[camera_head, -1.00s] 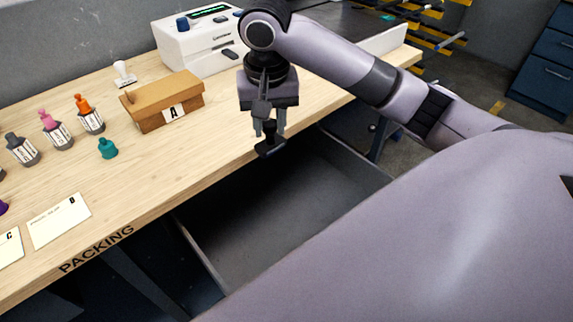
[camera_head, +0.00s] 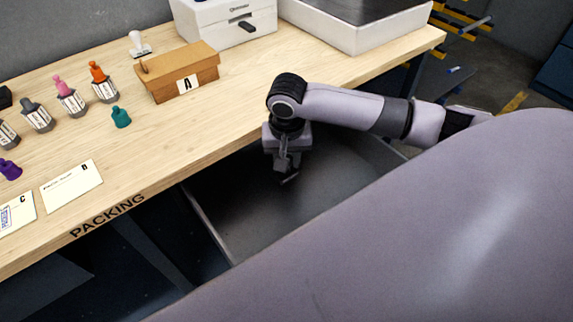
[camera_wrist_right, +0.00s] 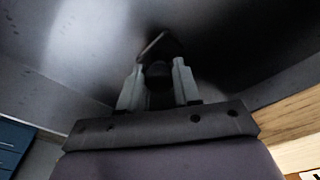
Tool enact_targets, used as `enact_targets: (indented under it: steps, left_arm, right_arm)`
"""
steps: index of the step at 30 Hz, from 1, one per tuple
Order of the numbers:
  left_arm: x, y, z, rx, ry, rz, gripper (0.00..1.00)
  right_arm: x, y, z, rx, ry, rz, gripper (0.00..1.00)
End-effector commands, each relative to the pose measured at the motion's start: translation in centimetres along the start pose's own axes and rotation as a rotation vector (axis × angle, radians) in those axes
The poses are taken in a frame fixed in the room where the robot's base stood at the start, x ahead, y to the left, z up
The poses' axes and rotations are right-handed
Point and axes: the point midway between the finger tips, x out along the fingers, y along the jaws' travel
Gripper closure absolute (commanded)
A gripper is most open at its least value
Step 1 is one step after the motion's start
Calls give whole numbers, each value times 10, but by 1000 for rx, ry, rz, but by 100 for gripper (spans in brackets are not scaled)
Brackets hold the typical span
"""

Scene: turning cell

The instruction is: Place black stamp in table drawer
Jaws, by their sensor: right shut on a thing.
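The table drawer (camera_head: 240,225) is pulled open below the table's front edge, with a bare grey floor. My right gripper (camera_head: 285,172) reaches down into the drawer's opening. It is shut on the black stamp (camera_head: 290,180), which shows as a small dark shape at the fingertips. In the right wrist view the gripper (camera_wrist_right: 158,88) holds the dark stamp (camera_wrist_right: 157,72) between its fingers, with the drawer floor (camera_wrist_right: 80,40) behind it. Whether the stamp touches the floor cannot be told. My left gripper is not in view.
On the packing table (camera_head: 150,190) stand a cardboard box marked A (camera_head: 178,72), a white-handled stamp (camera_head: 139,45), several ink bottles (camera_head: 71,97), a teal stamp (camera_head: 121,117) and cards (camera_head: 71,185). A white machine (camera_head: 222,20) stands behind. The drawer's visible floor looks clear.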

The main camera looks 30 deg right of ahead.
Motion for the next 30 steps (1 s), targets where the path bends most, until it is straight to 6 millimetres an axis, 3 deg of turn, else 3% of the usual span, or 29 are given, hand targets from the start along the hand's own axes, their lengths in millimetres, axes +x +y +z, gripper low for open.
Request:
enact_targets:
  steps: [3,6,17,18,20,30]
  left_arm:
    - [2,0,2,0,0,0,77]
    - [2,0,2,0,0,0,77]
    - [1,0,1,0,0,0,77]
    - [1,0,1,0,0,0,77]
    - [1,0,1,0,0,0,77]
    - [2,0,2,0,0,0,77]
  right_arm:
    - [20,0,3,0,-1,2,87]
    - [26,0,3,0,-1,1,87]
    - [29,0,4,0,-1,1,87]
    - [29,0,4,0,-1,1,61]
    - [29,0,4,0,0,1,42]
    - [28,0,3,0,1,0,42]
